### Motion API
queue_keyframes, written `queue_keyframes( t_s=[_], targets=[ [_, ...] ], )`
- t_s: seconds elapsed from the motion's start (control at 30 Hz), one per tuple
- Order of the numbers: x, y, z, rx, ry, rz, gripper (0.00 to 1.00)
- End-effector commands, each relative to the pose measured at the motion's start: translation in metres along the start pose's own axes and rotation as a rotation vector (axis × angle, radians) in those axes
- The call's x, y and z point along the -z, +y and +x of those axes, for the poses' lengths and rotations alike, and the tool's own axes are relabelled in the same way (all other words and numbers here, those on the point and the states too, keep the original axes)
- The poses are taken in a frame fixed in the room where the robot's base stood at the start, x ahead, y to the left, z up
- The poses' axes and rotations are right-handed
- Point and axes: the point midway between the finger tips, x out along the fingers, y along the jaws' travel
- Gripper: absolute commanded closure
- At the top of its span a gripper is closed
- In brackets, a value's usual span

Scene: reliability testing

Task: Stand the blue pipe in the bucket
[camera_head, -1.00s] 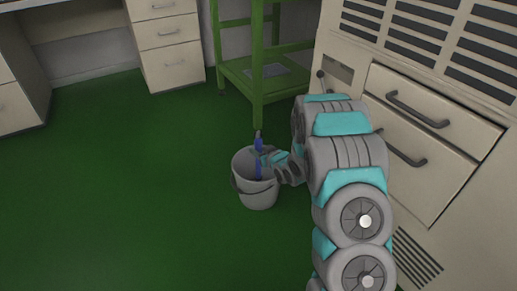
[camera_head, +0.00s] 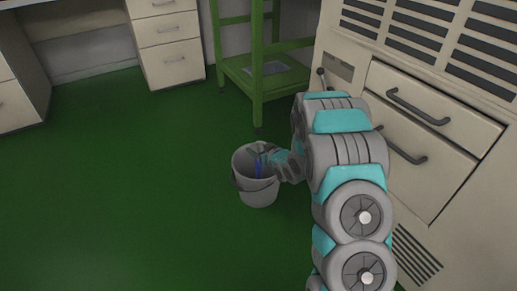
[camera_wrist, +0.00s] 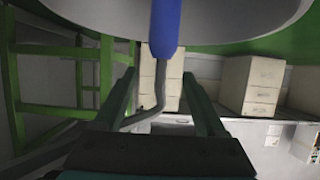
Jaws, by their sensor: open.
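The grey bucket (camera_head: 258,196) stands on the green floor, left of my arm. The blue pipe (camera_head: 258,167) is inside it, with only a short part showing below my gripper. It looks close to upright; its lower end is hidden by the bucket wall. My gripper (camera_head: 262,149) is at the bucket's mouth. In the wrist view my gripper (camera_wrist: 158,74) is open, with its two fingers apart. The end of the blue pipe (camera_wrist: 165,28) shows just beyond the fingertips, in front of the bucket (camera_wrist: 235,20).
A green metal rack (camera_head: 258,85) stands behind the bucket. A beige cabinet (camera_head: 425,120) with drawers is close on the right. A desk with drawers (camera_head: 168,45) is at the back left. The green floor (camera_head: 120,190) left of the bucket is clear.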

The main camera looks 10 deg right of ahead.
Motion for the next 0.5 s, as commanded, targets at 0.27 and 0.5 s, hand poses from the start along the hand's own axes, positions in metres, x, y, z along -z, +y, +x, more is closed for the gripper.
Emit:
queue_keyframes(
  t_s=[0.27,0.5],
  targets=[
    [0.001,0.001,-0.022,-0.001,-0.003,0.0,0.27],
    [0.0,0.001,-0.061,-0.002,-0.003,0.001,0.27]
  ],
)
